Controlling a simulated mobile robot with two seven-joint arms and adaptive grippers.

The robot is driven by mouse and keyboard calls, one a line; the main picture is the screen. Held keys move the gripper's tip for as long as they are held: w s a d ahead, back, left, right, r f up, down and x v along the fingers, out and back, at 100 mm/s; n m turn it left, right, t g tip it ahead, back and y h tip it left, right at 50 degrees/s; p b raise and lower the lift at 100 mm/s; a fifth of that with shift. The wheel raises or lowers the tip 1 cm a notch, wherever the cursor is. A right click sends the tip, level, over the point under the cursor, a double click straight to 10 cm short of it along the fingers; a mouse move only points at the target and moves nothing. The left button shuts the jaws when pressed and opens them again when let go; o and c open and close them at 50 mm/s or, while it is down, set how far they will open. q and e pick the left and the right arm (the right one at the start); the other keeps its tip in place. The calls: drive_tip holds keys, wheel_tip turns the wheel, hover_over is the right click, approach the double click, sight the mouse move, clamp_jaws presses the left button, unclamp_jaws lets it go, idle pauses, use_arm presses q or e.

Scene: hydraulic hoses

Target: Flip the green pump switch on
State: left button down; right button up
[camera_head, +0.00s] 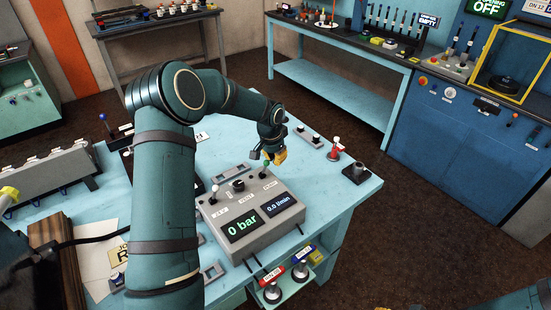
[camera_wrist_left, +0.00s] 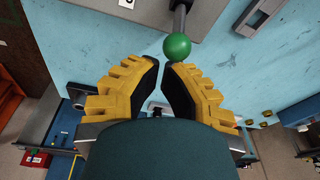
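The pump switch is a short lever with a green ball (camera_head: 265,163) at the right rear of the grey control box (camera_head: 222,218), by the PUMP label. In the left wrist view its green ball (camera_wrist_left: 177,46) and dark stem lie just beyond my fingertips, slightly right. My left gripper (camera_head: 280,156) is beside the lever in the head view. In the left wrist view its yellow fingers (camera_wrist_left: 161,64) converge to a narrow gap with nothing between them. I cannot tell whether they touch the ball. The box displays read 0 bar and 0.0 l/min.
Another lever (camera_head: 214,190) and a black knob (camera_head: 238,185) stand on the box.

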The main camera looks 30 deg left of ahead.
sight(265, 162)
use_arm(q)
drive_tip(key=shift+s+a+r+t+h+b, duration=0.15)
drive_tip(key=shift+s+r+t+h+b, duration=0.2)
drive_tip(key=shift+t+b, duration=0.3)
drive_tip(key=shift+s+a+t+b, duration=0.2)
drive_tip(key=shift+s+t+b, duration=0.2)
drive_tip(key=shift+t+b, duration=0.25)
drive_tip(key=shift+s+a+r+t+h+b, duration=0.2)
drive_tip(key=shift+s+r+t+h+b, duration=0.15)
drive_tip(key=shift+s+t+h+b, duration=0.25)
drive_tip(key=shift+s+a+r, duration=0.15)
drive_tip(key=shift+s, duration=0.15)
drive_tip(key=shift+s+a+r+b, duration=0.1)
drive_tip(key=shift+s+a+b, duration=0.25)
drive_tip(key=shift+s, duration=0.4)
drive_tip(key=shift+d, duration=0.1)
drive_tip(key=shift+r, duration=0.1)
drive_tip(key=shift+r+p, duration=0.45)
drive_tip(key=shift+r, duration=0.3)
